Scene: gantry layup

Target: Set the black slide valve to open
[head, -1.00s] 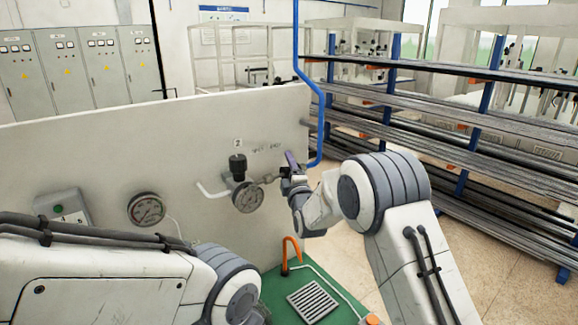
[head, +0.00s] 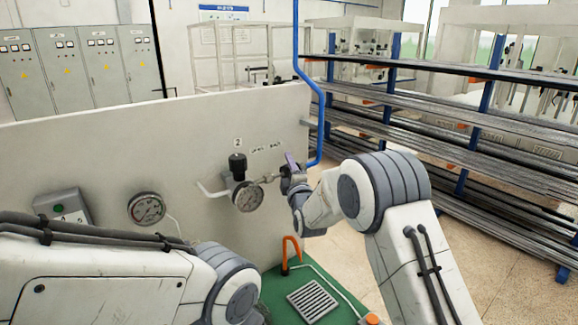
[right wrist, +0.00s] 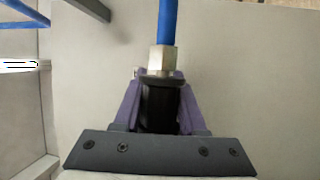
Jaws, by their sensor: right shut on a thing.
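The black slide valve (right wrist: 159,110) shows in the right wrist view as a dark sleeve between my two purple fingers, below a metal hex fitting (right wrist: 163,59) on a blue pipe. My right gripper (head: 289,170) is at the right end of the panel's pipework and is shut on the sleeve. It hides most of the valve in the head view. Small lettering (head: 266,149) is on the panel just above and left of the gripper, too small to read. My left arm crosses the lower left of the head view, and its gripper is out of sight.
The white panel (head: 90,165) carries a gauge (head: 247,196) with a black knob (head: 237,163), a second gauge (head: 146,209) and a green-button box (head: 63,208). The blue pipe (head: 318,110) rises beside the gripper. An orange hook (head: 291,251) stands below. Racks (head: 450,120) fill the right.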

